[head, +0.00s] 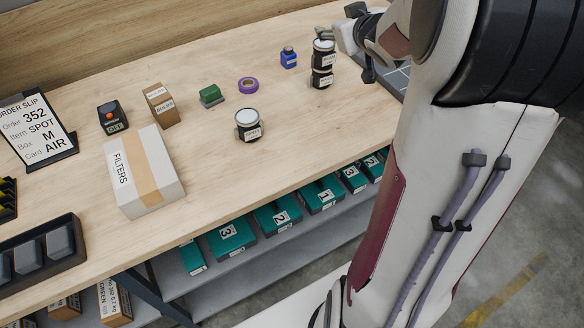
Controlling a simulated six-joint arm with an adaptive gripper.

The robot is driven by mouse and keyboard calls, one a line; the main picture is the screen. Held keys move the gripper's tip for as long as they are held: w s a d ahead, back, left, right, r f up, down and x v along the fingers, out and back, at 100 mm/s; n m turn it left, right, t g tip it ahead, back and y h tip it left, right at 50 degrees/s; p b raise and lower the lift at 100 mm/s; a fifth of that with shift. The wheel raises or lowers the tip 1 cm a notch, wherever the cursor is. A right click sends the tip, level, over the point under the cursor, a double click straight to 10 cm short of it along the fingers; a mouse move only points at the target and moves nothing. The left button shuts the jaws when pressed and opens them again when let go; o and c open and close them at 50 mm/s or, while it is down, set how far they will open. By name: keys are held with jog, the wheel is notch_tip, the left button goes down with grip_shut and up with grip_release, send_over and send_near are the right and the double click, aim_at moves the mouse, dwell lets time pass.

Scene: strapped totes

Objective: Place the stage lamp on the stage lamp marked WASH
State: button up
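In the head view, a black stage lamp with a pale top (248,125) stands alone near the middle of the bench; its small white label is too blurred to read surely. At the back right, two similar dark lamps appear one above the other: an upper one (324,48) and a lower one (321,78). Their labels are also too small to read, so I cannot tell which is marked WASH. My gripper (345,38) is right beside the upper lamp. Its fingers are partly hidden, and I cannot tell whether it is shut on that lamp.
A blue bottle (288,57), purple tape roll (248,85), green block (211,96), small brown box (161,104) and FILTERS box (144,171) stand on the bench. An order slip (35,131) reads SPOT. Teal numbered boxes (230,236) sit on the shelf below.

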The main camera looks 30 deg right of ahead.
jog(key=s+a+r+m+g+h, duration=0.1)
jog(key=s+a+r+m+g, duration=0.15)
jog(key=s+a, duration=0.9)
jog(key=s+a+f+n+g+y, duration=0.1)
jog(key=s+a+f+g+y, duration=0.1)
jog(key=s+a, duration=0.6)
jog(key=s+a+f+n+g+y, duration=0.1)
jog(key=s+a+f+g+y, duration=0.1)
jog(key=s+a, duration=0.7)
jog(key=shift+s+a+f+n+y, duration=0.2)
jog(key=shift+s+f+n+y, duration=0.3)
jog(key=shift+f, duration=0.35)
